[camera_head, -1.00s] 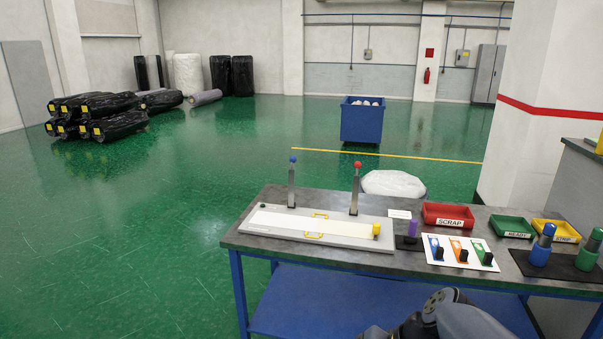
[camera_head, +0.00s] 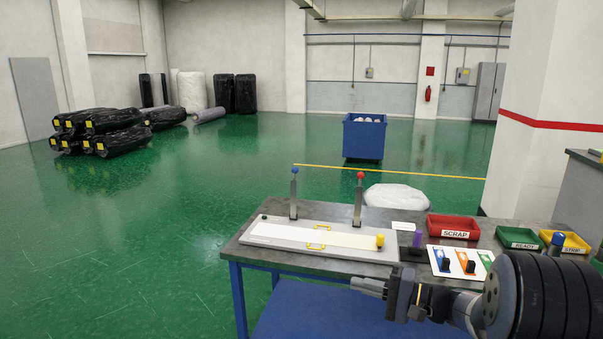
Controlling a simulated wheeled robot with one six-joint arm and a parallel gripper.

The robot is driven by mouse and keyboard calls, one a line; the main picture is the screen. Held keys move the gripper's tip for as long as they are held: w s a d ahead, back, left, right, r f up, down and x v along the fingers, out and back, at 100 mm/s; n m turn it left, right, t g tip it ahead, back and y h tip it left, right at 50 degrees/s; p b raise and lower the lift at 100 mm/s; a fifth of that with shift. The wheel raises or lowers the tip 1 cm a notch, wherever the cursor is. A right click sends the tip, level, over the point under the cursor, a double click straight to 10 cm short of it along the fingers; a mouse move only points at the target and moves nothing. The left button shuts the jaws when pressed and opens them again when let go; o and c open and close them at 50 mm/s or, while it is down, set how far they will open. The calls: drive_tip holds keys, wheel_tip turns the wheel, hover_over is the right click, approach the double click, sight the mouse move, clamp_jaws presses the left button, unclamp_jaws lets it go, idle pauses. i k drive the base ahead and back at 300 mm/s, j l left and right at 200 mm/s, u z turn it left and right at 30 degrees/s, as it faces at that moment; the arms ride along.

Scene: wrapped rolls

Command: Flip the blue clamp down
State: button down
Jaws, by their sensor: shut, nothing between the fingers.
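The blue clamp (camera_head: 293,196) is an upright grey lever with a blue knob on top. It stands at the back edge of the white fixture board (camera_head: 270,240), left of centre. The red clamp (camera_head: 358,200) is a similar upright lever with a red knob, to its right. A white strip (camera_head: 312,236) lies along the board. My gripper (camera_head: 357,284) is shut and empty at the table's front edge, pointing left. It is below and right of the blue clamp, well apart from it, and hides part of the front edge.
Right of the board stand a purple-topped piece (camera_head: 417,240), a card with coloured slots (camera_head: 462,262), and a red SCRAP tray (camera_head: 453,227), a green tray (camera_head: 520,239) and a yellow tray (camera_head: 564,243). Air above the board's left part is free.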

sight(293, 183)
drive_tip(key=i+j, duration=0.2)
drive_tip(key=i, duration=0.3)
drive_tip(key=i+j+z, duration=0.1)
drive_tip(key=i, duration=0.4)
drive_tip(key=i+j, duration=0.35)
drive_tip(key=i+j+z, duration=0.1)
drive_tip(key=i+j, duration=0.15)
drive_tip(key=i, duration=0.35)
drive_tip(key=i+j, duration=0.3)
drive_tip(key=i, duration=0.15)
drive_tip(key=l+z, duration=0.05)
